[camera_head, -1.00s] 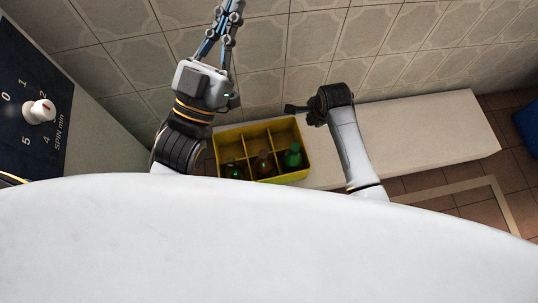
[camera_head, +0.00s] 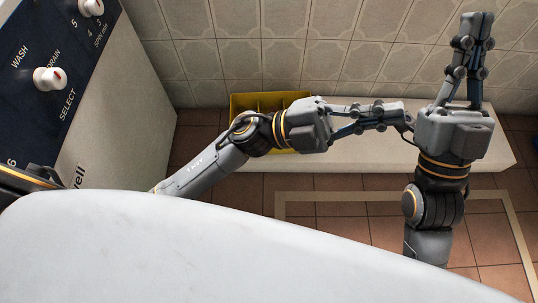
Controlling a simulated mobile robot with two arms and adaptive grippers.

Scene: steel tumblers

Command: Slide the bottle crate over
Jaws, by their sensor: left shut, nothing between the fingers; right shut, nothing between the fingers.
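The yellow bottle crate (camera_head: 237,103) stands at the left part of a low white bench by the tiled wall. My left arm crosses in front of it and hides most of it, and no bottles can be made out in it. My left gripper (camera_head: 405,117) is shut and empty, pointing right, to the right of the crate and over the bench in the picture. My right gripper (camera_head: 480,22) is shut and empty, pointing up the picture, well right of the crate. Its hand overlaps the bench's right part.
The white bench (camera_head: 370,152) has bare top to the right of the crate. A washing-machine panel with knobs (camera_head: 50,77) stands at the left. The tiled wall (camera_head: 370,45) runs behind. Brown floor tiles (camera_head: 340,232) with a pale strip lie in front.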

